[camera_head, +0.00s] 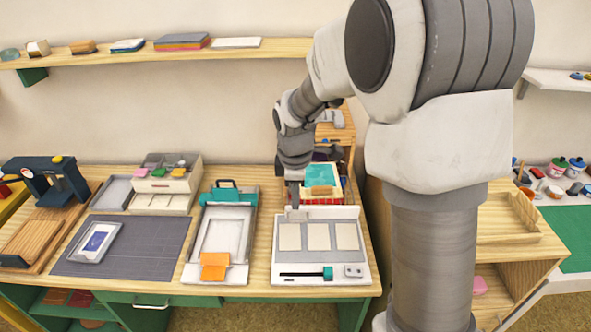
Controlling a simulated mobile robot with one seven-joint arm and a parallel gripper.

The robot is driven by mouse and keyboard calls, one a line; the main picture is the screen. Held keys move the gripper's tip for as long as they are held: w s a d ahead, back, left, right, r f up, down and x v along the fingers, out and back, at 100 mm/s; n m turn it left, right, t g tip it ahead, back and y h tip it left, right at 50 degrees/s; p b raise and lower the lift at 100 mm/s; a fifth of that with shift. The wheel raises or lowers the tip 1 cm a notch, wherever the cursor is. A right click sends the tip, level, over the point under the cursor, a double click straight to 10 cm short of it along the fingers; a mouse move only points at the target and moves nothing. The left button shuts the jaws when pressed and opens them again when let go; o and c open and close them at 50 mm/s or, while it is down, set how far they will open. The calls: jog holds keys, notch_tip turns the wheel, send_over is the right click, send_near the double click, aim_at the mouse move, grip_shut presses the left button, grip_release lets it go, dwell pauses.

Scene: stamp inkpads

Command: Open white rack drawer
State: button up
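A small white rack (166,186) stands at the back left of the wooden table, with a round knob on its front. Several coloured pads, among them an orange one (178,172), lie on its top. I cannot tell clearly how far its drawer is out. My gripper (293,201) points down over the back edge of a white tray device (285,268), well to the right of the rack. Its fingers are small and partly hidden, so I cannot tell whether they are open or touch the device.
A dark press (60,183) stands at the far left. A grey mat (145,258) with a framed card (97,242) lies in front of the rack. A white and green tray (224,240) with an orange block (214,266) stands between rack and gripper. A shelf (120,55) runs above.

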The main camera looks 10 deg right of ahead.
notch_tip(320, 180, up, 9)
jog(key=s, duration=0.1)
jog(key=shift+s+a, duration=0.15)
jog(key=shift+s, duration=0.1)
jog(key=shift+r, duration=0.1)
jog(key=s+d+r+m+t, duration=0.1)
jog(key=s+r+m+t, duration=0.1)
jog(key=s+m, duration=0.5)
jog(key=s+d+r+m+t, duration=0.1)
jog(key=s+d+r+m, duration=0.1)
jog(key=s+m, duration=0.6)
jog(key=s+r, duration=0.1)
jog(key=s, duration=0.6)
jog(key=shift+r+t, duration=0.3)
jog(key=shift+t, duration=0.1)
